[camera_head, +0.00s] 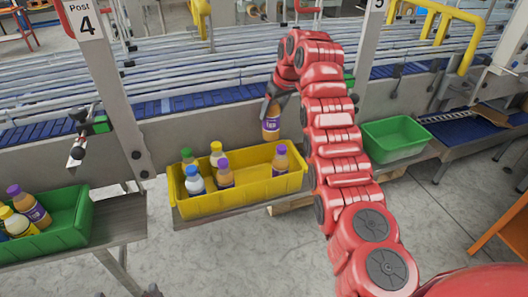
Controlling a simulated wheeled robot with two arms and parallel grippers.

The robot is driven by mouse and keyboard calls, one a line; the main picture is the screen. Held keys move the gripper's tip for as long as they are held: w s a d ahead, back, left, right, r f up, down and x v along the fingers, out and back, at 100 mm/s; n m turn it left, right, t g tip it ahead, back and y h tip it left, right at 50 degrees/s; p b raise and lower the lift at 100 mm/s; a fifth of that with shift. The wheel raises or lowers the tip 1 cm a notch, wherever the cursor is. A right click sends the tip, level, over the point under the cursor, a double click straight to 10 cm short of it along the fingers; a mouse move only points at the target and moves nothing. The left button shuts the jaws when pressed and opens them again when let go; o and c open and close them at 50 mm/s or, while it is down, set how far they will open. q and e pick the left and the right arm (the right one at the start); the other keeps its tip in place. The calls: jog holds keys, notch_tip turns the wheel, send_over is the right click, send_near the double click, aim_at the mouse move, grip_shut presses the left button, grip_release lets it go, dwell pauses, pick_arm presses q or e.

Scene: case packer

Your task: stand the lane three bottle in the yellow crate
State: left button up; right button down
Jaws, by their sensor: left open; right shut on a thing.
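The yellow crate (240,193) sits on a shelf in the middle of the view with several bottles standing in it. An amber bottle with a purple cap (280,161) stands near its right end. My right gripper (273,107) is shut on an amber bottle with a purple label (271,128). It holds this bottle roughly upright near the crate's back rim, towards the right; I cannot tell whether it is over the crate or behind it. The gripper hides the bottle's top. My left gripper (130,294) barely shows at the bottom edge, low and away from the crate.
A green crate with several bottles (80,215) stands at the left. An empty green crate (394,138) stands at the right, beyond my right arm. A grey post marked 4 (112,95) rises left of the yellow crate. Conveyor lanes (200,75) run behind.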

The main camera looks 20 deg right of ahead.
aim_at(273, 136)
notch_tip(273, 136, down, 10)
jog(key=p, duration=0.3)
jog(key=shift+f+p, duration=0.15)
jog(key=shift+p, duration=0.25)
notch_tip(273, 136, down, 4)
jog(key=shift+f+p, duration=0.1)
jog(key=shift+p, duration=0.85)
jog(key=shift+w+f, duration=0.1)
jog(key=shift+f+b, duration=0.2)
jog(key=shift+b, duration=0.1)
jog(key=shift+c, duration=0.3)
grip_release()
jog(key=shift+r, duration=0.1)
